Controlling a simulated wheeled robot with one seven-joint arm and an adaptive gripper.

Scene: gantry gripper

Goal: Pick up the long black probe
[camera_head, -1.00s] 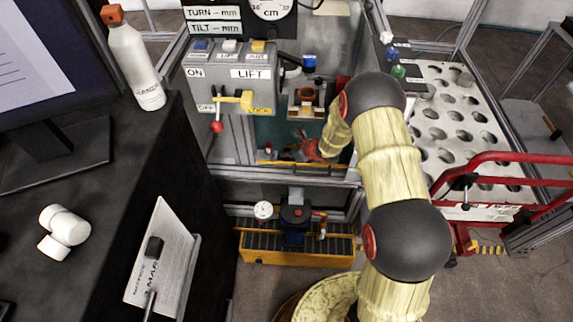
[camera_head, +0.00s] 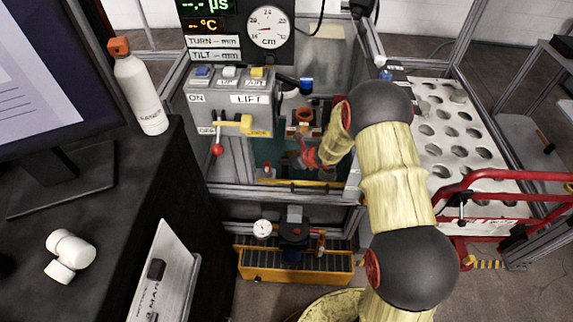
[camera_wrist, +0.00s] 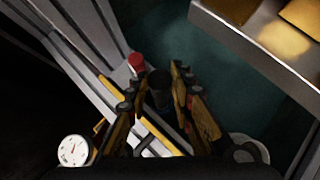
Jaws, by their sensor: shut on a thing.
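The black probe (camera_wrist: 159,90) shows in the wrist view as a dark round-ended rod between the two fingers of my gripper (camera_wrist: 156,76). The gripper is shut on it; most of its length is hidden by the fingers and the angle. In the head view my gripper (camera_head: 312,157), with red parts, is inside the framed bay below the orange-rimmed cup. The probe cannot be made out there.
The grey LIFT control box (camera_head: 232,105) with a red-knobbed lever stands left of the gripper. A yellow-edged metal rail (camera_head: 290,184) crosses in front. A white perforated plate (camera_head: 445,125) and red railing (camera_head: 500,180) are at right.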

